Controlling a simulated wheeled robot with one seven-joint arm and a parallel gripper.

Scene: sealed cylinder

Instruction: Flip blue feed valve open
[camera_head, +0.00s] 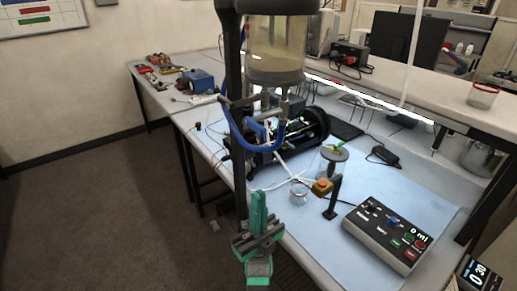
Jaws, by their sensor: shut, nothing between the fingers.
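A clear cylinder (274,48) with pale liquid is held on a dark upright post above the bench. Metal fittings (284,108) hang below it. A blue curved part (231,130) loops under these fittings; I cannot tell whether it is the feed valve's handle or a hose, nor its open or closed position. My gripper (258,198), green and dark grey, is at the lower centre, by the bench's near left edge. It is shut and empty, well below the blue part and apart from it.
Dark machinery (310,125) sits behind the post. Open floor lies left.

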